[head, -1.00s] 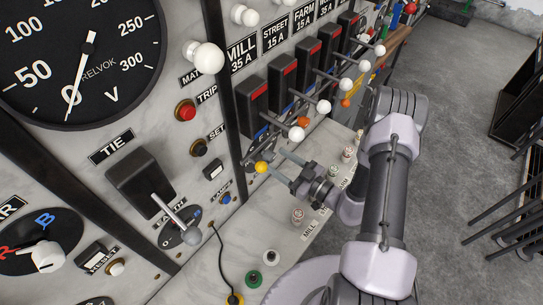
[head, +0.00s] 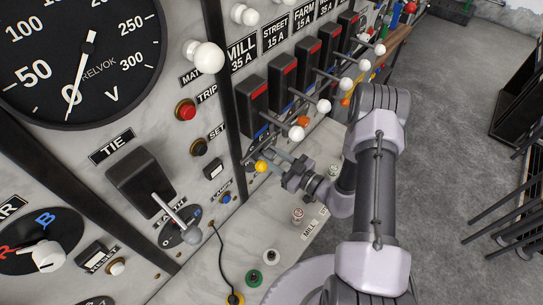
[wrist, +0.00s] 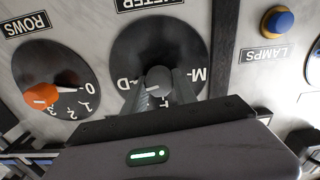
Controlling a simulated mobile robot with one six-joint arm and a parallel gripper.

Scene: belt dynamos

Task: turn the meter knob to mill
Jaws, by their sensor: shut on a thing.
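The meter knob (wrist: 158,82) is a grey knob in the middle of a round black dial (wrist: 135,50), with the METER label at its edge in the wrist view. The dial shows a D mark on the left, an M mark on the right and another letter at the bottom, partly hidden. My gripper (wrist: 160,90) is shut on the knob, with a finger on each side. Which mark the knob points at I cannot tell. In the head view my gripper (head: 272,160) reaches to the panel below the MILL switch; the knob itself is hidden there.
A lever with a yellow ball (head: 261,167) stands close to my fingers. Levers with white balls (head: 323,106) stick out above. In the wrist view a ROWS dial with an orange knob (wrist: 42,96) is on the left, and a blue LAMPS button (wrist: 278,20) on the right.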

